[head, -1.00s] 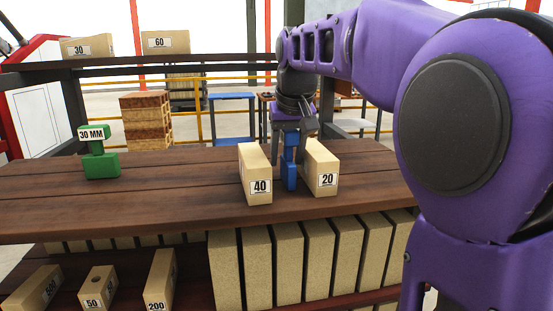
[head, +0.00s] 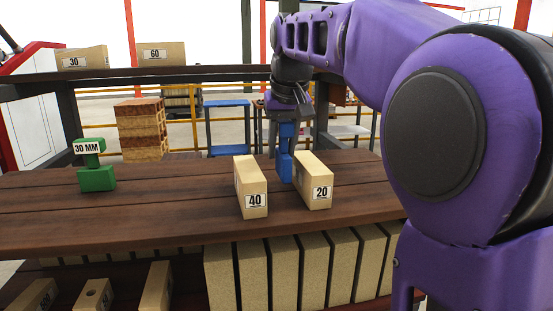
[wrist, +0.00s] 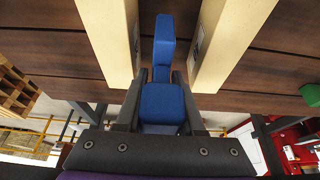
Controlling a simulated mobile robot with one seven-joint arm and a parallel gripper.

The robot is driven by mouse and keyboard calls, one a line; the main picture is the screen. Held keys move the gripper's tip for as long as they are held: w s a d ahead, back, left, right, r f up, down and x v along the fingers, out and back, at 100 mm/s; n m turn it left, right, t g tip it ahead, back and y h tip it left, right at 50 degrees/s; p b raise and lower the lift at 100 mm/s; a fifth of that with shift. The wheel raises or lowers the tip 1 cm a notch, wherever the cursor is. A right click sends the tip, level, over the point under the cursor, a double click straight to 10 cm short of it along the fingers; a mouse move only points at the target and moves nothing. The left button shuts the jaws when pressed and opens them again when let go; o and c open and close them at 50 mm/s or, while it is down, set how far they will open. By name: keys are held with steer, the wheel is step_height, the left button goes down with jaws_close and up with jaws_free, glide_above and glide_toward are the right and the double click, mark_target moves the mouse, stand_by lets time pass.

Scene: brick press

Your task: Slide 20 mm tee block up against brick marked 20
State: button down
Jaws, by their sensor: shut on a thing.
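The blue tee block (head: 285,167) is upright toward the far ends of two tan bricks, between them. My gripper (head: 287,118) is shut on its upper part from above. In the wrist view my gripper's fingers (wrist: 160,80) flank the blue tee block (wrist: 162,103). The brick marked 20 (head: 312,178) stands just right of the tee block in the head view and hides part of its lower edge. The brick marked 40 (head: 250,183) stands to its left. The wrist view shows narrow gaps between the blue part and both bricks. I cannot tell whether the tee block rests on the table.
A green 30 MM tee block (head: 97,178) stands on the left of the dark plank table (head: 150,208). Bricks marked 30 (head: 82,60) and 60 (head: 162,54) sit on the rail behind. Several bricks stand on the shelf below. The table between the green block and brick 40 is clear.

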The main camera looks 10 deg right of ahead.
mark_target(282, 168)
step_height(282, 168, up, 6)
steer(key=shift+f+p, duration=0.25)
steer(key=shift+p, duration=0.4)
step_height(282, 168, down, 10)
steer(key=shift+r+b, duration=0.2)
steer(key=shift+b, duration=1.05)
steer(key=shift+f, duration=0.1)
steer(key=shift+f, duration=0.15)
steer(key=c, duration=0.5)
jaws_free()
steer(key=shift+f+b, duration=0.1)
steer(key=shift+b, duration=0.35)
